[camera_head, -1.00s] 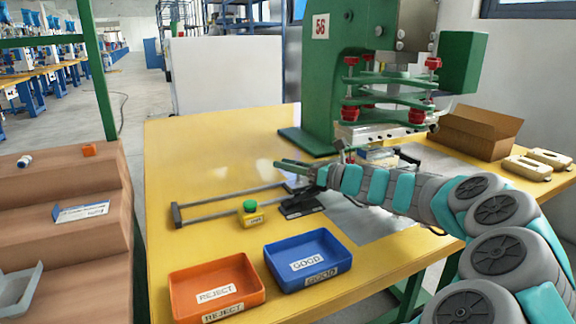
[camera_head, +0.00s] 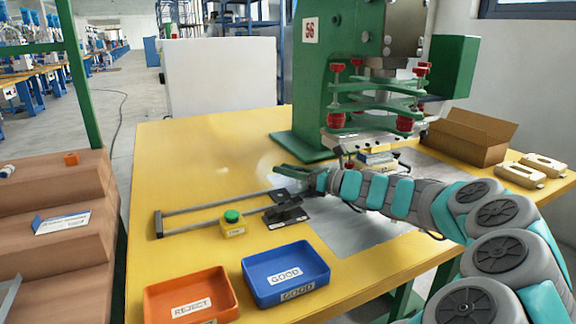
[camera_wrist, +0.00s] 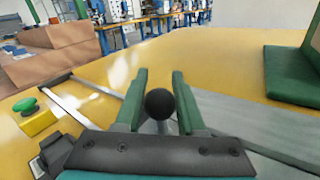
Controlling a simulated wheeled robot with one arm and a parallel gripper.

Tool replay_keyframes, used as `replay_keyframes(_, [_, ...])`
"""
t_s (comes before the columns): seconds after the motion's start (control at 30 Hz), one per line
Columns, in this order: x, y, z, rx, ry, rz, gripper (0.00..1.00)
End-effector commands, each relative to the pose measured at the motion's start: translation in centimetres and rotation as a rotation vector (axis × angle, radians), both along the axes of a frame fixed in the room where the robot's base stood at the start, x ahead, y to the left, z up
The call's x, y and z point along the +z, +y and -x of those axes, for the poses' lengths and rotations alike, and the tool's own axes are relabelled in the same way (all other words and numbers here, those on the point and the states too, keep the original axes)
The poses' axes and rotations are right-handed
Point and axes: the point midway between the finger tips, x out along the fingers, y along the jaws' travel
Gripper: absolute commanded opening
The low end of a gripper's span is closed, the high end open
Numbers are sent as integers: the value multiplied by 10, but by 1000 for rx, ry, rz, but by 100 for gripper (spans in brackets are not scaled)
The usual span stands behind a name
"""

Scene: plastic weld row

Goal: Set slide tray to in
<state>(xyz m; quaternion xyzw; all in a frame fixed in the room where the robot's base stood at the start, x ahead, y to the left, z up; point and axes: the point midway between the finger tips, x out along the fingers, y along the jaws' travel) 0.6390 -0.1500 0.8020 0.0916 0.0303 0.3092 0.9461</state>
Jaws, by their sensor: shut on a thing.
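My gripper (camera_head: 292,174) is over the slide rails (camera_head: 225,208) on the yellow table, left of the green press. In the wrist view its two green fingers (camera_wrist: 158,100) are closed on a round black knob (camera_wrist: 160,104). The knob's stem runs down between the fingers. The rails run from a grey end bar (camera_head: 158,224) at the left towards the press and also show in the wrist view (camera_wrist: 80,105). The slide tray itself cannot be clearly made out; my gripper and arm hide part of the run under the press.
A black clamp-like fixture (camera_head: 288,212) and a yellow box with a green button (camera_head: 232,217) stand beside the rails. Orange REJECT (camera_head: 160,291) and blue GOOD (camera_head: 326,269) bins are in front. The press (camera_head: 318,85) and a cardboard box (camera_head: 470,137) are at the back right.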

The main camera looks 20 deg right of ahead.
Motion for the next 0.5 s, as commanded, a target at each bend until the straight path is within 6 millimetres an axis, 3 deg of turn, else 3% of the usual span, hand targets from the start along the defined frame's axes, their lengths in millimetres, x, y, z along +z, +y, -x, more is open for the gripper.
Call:
replay_keyframes(0.23, [0,-6,-1,-15,0,0,0])
replay_keyframes(0.27, [0,-6,-1,-15,-1,-1,40])
replay_keyframes(0.5, [0,-5,-1,-12,-1,0,67])
